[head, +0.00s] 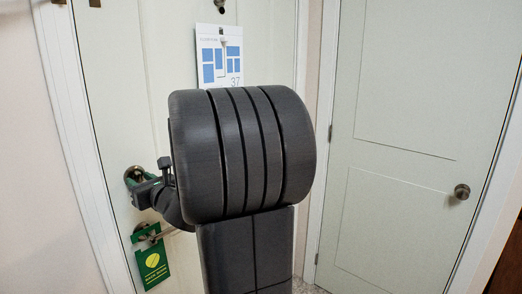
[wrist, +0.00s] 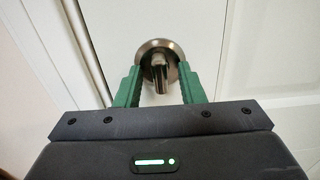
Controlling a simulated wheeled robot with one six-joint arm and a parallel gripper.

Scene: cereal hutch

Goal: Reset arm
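My gripper (wrist: 160,78) is open in the wrist view, with one green finger on each side of a metal door lock turn (wrist: 159,72). A gap shows between the turn and each finger. In the head view my gripper (head: 143,182) is at the left, close to the white door (head: 115,110), at the round lock plate (head: 133,173). My own dark arm fills the middle of the head view and hides much of the door.
Below the lock is a door handle (head: 148,237) with a green hanging tag (head: 153,265). A calendar sheet (head: 219,57) hangs higher on the door. A second closed door (head: 405,130) with a round knob (head: 462,191) stands at the right.

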